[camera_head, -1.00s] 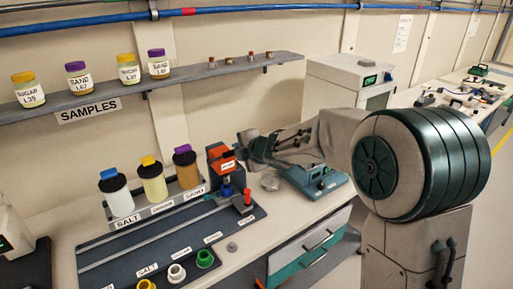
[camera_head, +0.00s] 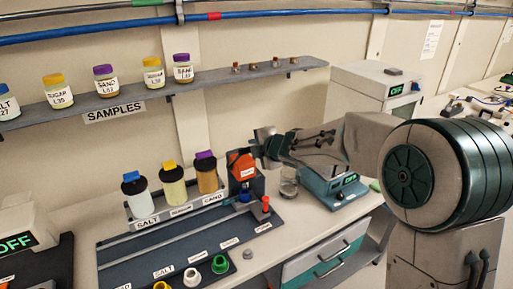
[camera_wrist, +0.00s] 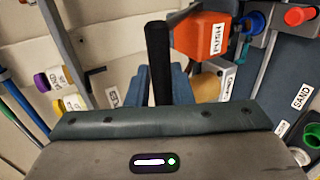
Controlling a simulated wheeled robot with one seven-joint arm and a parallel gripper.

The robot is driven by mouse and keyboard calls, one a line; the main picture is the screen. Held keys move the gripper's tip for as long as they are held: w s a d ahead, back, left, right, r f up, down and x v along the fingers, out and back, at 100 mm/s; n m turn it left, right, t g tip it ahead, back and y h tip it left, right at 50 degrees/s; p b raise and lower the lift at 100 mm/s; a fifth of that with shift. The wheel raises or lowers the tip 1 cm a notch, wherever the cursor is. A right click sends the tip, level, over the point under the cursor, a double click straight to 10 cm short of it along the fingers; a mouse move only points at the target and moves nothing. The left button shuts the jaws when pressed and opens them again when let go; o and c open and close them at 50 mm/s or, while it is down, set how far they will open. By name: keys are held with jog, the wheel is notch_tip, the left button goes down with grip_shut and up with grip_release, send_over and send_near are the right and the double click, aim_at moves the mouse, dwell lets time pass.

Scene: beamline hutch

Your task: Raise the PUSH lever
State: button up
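The orange PUSH lever block (camera_head: 242,166) stands at the right end of the sample rack, above a blue part. In the wrist view the orange block (camera_wrist: 198,36) with its PUSH label is at the upper right of centre. My gripper (camera_head: 263,147) is just right of the orange block, at about the height of its top. Its fingers look spread in the head view. In the wrist view a black bar (camera_wrist: 158,60) stands upright between the blue fingers. I cannot tell whether the fingers touch it.
Three capped bottles, including the white-filled one (camera_head: 138,200), stand left of the lever. A red knob (camera_head: 266,204) is low on its right. A glass beaker (camera_head: 288,183) and a teal scale (camera_head: 335,190) lie under my arm. The samples shelf (camera_head: 215,82) runs behind.

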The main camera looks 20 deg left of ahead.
jog(key=shift+o, duration=1.2)
jog(key=shift+a+r, duration=0.15)
jog(key=p+v, duration=0.2)
jog(key=v, duration=1.1)
jog(key=shift+s+d+p, duration=0.2)
jog(key=shift+d+p, duration=0.1)
jog(key=shift+d, duration=0.05)
jog(key=shift+r, duration=0.1)
